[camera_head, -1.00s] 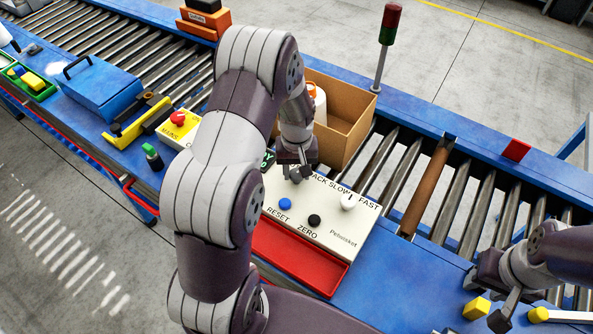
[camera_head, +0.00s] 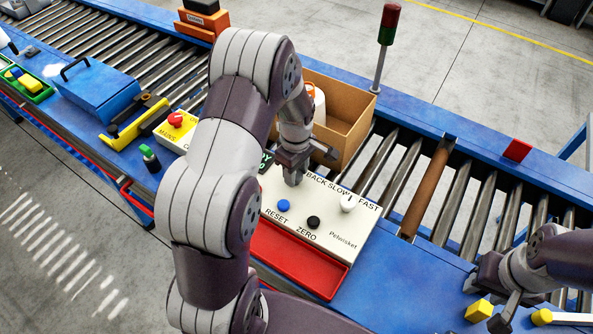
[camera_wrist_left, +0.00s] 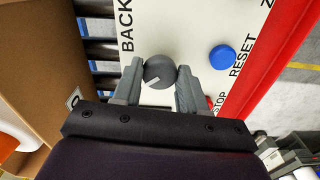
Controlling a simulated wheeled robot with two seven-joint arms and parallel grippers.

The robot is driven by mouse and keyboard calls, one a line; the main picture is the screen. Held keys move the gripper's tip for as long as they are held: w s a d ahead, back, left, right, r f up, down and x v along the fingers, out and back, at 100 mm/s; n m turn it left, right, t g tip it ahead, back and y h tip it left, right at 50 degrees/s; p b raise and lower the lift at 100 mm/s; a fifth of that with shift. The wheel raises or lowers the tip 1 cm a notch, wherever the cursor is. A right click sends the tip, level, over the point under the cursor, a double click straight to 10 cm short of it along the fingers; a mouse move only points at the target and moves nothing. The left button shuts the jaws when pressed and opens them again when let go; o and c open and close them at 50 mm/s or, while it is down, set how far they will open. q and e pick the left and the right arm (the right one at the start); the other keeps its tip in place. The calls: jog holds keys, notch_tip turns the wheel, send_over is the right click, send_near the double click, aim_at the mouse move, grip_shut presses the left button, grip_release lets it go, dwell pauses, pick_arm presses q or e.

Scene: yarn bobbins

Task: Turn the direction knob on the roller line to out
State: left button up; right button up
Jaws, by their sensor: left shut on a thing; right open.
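The direction knob (camera_wrist_left: 160,72) is a dark grey round knob with a white mark, beside the word BACK on the white control panel (camera_head: 343,238). My left gripper (camera_wrist_left: 158,78) is shut on it, with one finger on each side. In the head view my left gripper (camera_head: 293,178) reaches down onto the panel's upper left, and the knob is mostly hidden by the fingers. The out label cannot be read in either view. My right gripper (camera_head: 492,297) is open at the lower right, near a yellow block (camera_head: 478,311).
The panel also carries a blue RESET button (camera_head: 284,205), a black ZERO button (camera_head: 313,222) and a white SLOW/FAST knob (camera_head: 348,203). A red tray (camera_head: 300,262) lies in front. A cardboard box (camera_head: 347,115) stands behind on the rollers, close to my left gripper.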

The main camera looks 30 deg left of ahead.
pick_arm(q)
jog(key=shift+n, duration=0.6)
jog(key=o, duration=1)
jog(key=shift+a, duration=0.1)
jog(key=shift+o, duration=0.3)
jog(key=shift+a, duration=0.1)
notch_tip(320, 180, up, 13)
jog(key=b, duration=0.2)
jog(key=shift+f, duration=0.2)
